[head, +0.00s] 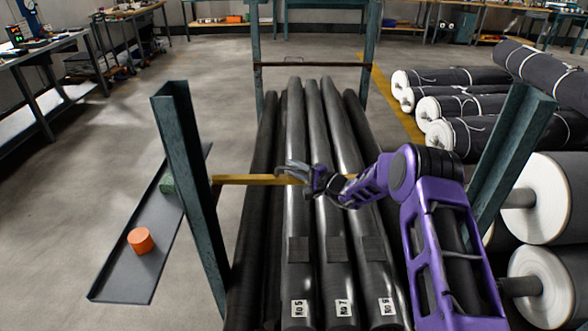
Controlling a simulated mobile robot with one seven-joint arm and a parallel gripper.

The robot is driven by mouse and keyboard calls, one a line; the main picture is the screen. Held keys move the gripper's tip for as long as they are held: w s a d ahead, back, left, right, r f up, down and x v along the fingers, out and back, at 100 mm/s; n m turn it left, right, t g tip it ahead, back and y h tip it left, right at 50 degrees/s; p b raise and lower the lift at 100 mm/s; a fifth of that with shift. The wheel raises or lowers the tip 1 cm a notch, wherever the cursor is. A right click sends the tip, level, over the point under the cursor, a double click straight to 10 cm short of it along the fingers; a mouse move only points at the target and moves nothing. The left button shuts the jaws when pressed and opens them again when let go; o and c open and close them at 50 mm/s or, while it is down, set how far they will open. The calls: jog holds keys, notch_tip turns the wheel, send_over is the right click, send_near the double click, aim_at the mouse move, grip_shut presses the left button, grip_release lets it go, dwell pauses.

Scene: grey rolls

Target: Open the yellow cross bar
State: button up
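The yellow cross bar (248,180) runs level across the dark rolls (294,225), from the left teal post (189,190) toward the right. Its right part passes behind my purple arm, so that end is hidden. My gripper (292,172) is at the middle of the bar, with its grey fingers overlapping it in the picture. Whether the fingers touch the bar, or are open or shut around it, I cannot tell. The right teal post (510,155) stands beyond my arm.
A grey tray (125,275) left of the post holds an orange cylinder (141,240) and a green object (167,184). White-ended rolls (540,200) are stacked at the right. A workbench (40,55) stands at the far left. The floor between is clear.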

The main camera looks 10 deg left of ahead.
grip_shut()
dwell(1.4)
